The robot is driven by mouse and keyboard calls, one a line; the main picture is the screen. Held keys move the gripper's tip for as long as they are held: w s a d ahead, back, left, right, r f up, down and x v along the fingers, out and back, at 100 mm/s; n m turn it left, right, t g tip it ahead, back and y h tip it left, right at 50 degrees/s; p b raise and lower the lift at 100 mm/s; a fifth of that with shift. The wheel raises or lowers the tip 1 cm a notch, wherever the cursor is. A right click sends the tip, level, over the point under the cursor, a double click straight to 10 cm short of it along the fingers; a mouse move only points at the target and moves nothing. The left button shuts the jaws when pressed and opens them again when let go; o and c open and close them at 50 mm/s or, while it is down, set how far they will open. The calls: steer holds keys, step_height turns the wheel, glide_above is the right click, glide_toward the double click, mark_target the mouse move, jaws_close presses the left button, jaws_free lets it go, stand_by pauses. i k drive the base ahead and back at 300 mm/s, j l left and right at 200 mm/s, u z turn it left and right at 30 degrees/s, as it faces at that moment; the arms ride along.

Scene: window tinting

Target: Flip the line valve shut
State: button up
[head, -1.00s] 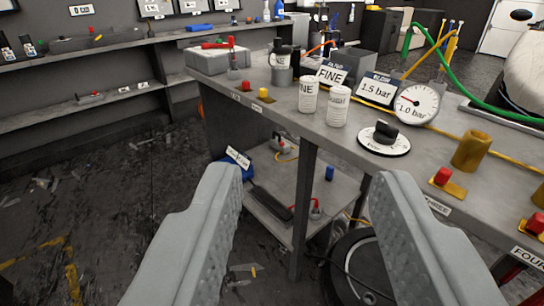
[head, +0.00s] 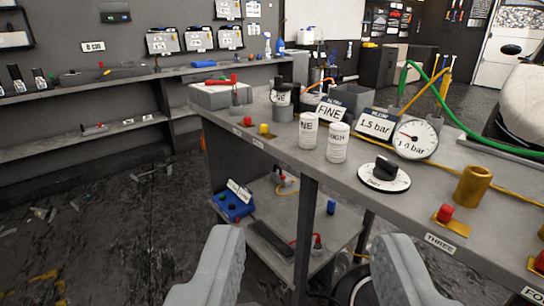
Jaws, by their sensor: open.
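My gripper (head: 308,235) is open and empty, its two grey fingers low in the picture in front of the bench. I cannot tell for sure which fitting is the line valve. A red-levered fitting (head: 235,91) stands on the far left end of the bench top, its lever lying about level. Another small red-topped fitting (head: 317,243) is on the lower shelf, between and beyond the fingertips. A pressure gauge (head: 414,138) with a "1.0 bar" label stands on the bench behind a black knob on a white dial (head: 384,175). The gripper touches none of these.
The grey bench (head: 290,165) runs along the right, with its leg (head: 305,235) just beyond the fingers. Cards "FINE" and "1.5 bar" (head: 375,125), two white canisters (head: 338,143), a brass cylinder (head: 472,185) and hoses occupy its top. Floor at left has scraps but is mostly open.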

mark_target(247, 120)
steer(key=i+l+u, duration=0.1)
steer(key=i+u, duration=0.2)
steer(key=i, duration=0.85)
